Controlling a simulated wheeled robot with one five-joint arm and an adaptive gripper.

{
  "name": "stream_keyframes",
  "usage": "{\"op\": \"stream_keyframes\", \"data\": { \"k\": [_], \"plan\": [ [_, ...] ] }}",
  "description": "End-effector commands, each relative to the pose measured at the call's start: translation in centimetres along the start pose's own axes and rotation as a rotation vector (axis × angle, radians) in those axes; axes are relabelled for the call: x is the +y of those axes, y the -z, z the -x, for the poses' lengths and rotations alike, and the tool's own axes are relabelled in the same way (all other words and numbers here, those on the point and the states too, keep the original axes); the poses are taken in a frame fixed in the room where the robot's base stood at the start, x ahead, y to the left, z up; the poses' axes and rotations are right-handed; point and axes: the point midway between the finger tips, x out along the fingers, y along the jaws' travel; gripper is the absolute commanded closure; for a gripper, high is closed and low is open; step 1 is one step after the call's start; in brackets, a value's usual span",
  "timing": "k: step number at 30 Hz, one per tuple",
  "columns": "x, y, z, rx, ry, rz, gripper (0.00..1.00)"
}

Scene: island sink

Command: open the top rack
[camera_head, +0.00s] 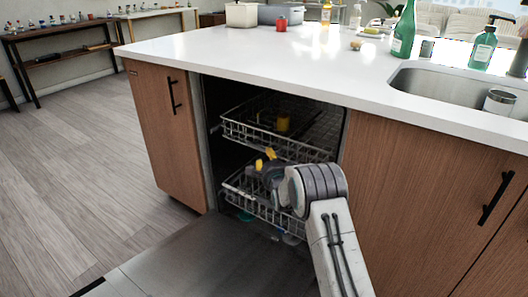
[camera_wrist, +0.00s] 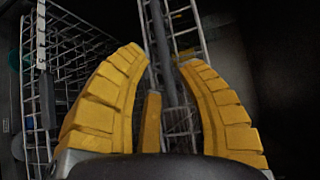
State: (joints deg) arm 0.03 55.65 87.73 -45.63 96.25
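The top rack (camera_head: 290,147) is a grey wire basket inside the open dishwasher under the white counter. Its front rail sits slightly out of the dark opening. My gripper (camera_head: 268,156) is at the front of this rack, partly hidden behind my arm in the head view. In the wrist view my gripper's two yellow fingers (camera_wrist: 160,60) are spread apart. Wire bars of a rack (camera_wrist: 183,45) run beyond and between them; I cannot tell whether they touch. A narrow yellow piece shows between the fingers; I cannot tell what it is.
The lower rack (camera_head: 240,195) is below, with dishes in it. The dishwasher door (camera_head: 195,262) lies lowered in front. A yellow item (camera_head: 283,123) stands in the top rack. Wooden cabinets flank the opening; the counter (camera_head: 240,55) overhangs it. The floor at left is clear.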

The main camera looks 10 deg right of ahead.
Motion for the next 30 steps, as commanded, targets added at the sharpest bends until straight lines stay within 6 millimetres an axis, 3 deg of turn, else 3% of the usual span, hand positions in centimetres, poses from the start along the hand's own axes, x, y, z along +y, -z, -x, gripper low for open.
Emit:
{"op": "stream_keyframes", "data": {
  "k": [30],
  "plan": [
    [0.1,0.0,-6.7,0.000,-0.002,-0.029,0.67]
  ]
}}
